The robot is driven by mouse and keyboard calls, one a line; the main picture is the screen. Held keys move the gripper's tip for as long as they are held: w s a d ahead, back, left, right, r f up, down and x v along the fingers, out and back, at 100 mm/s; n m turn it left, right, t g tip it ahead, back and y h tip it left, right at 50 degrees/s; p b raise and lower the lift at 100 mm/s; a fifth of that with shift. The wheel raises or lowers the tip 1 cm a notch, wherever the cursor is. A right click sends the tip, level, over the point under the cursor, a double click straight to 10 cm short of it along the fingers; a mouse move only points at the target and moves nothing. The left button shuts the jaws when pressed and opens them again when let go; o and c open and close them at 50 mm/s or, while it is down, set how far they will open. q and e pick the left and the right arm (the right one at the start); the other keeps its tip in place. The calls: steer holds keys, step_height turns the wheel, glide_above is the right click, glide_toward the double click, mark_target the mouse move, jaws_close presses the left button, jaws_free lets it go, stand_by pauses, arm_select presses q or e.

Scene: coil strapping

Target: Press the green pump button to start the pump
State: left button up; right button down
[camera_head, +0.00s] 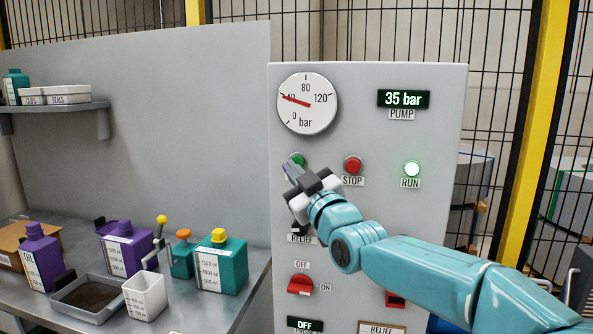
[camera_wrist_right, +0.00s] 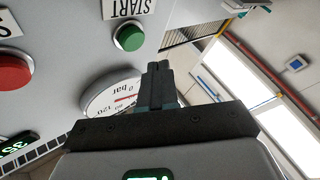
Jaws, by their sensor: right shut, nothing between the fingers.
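The green pump button (camera_head: 296,159) is on the upper left of the grey control panel (camera_head: 365,72), partly covered by my right gripper (camera_head: 289,171). In the wrist view, the green button (camera_wrist_right: 129,37) is round, fully visible, under a START label. My right gripper's fingers (camera_wrist_right: 157,67) are shut and empty, with their tips just beside the button in the picture. I see no contact, but the depth gap is hard to judge. The RUN lamp (camera_head: 412,169) glows, and the PUMP display (camera_head: 404,99) reads 35 bar. My left gripper is not in view.
A red STOP button (camera_head: 352,165) sits right of the green one. A round gauge (camera_head: 307,104) is above, its needle near 40. A red switch (camera_head: 300,285) is below. A bench at left holds purple bottles (camera_head: 127,248) and a teal container (camera_head: 221,264).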

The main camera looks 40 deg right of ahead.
steer(key=shift+s+a+b, duration=0.6)
steer(key=shift+s+a, duration=0.45)
steer(key=shift+a, duration=0.2)
